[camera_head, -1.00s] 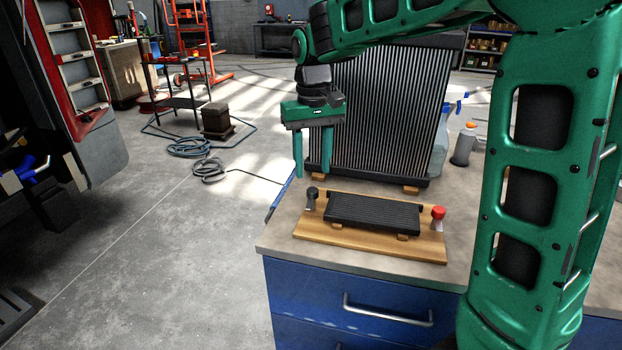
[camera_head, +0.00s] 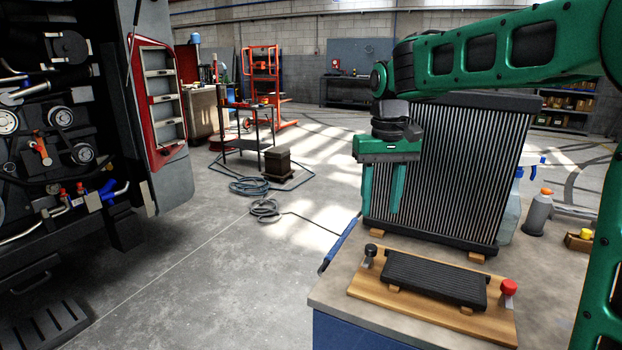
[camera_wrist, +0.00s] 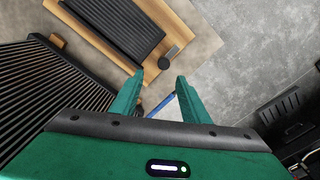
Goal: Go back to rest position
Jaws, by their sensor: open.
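My gripper (camera_head: 382,188) is green, points down and is open and empty. It hangs in the air in front of the left part of a large black finned radiator (camera_head: 455,170), above the workbench (camera_head: 332,292). In the wrist view its two fingers (camera_wrist: 158,102) stand apart with nothing between them. A smaller black finned cooler (camera_head: 435,278) lies on a wooden board (camera_head: 362,291) below and to the right of the fingers. The board has a black knob (camera_head: 370,250) at its left and a red knob (camera_head: 508,287) at its right.
A grey bottle (camera_head: 538,213) and a spray bottle (camera_head: 512,205) stand right of the radiator. An open vehicle engine bay (camera_head: 70,130) is at the left. A hose (camera_head: 250,187) and a cart (camera_head: 247,130) are on the floor behind. The floor between vehicle and bench is clear.

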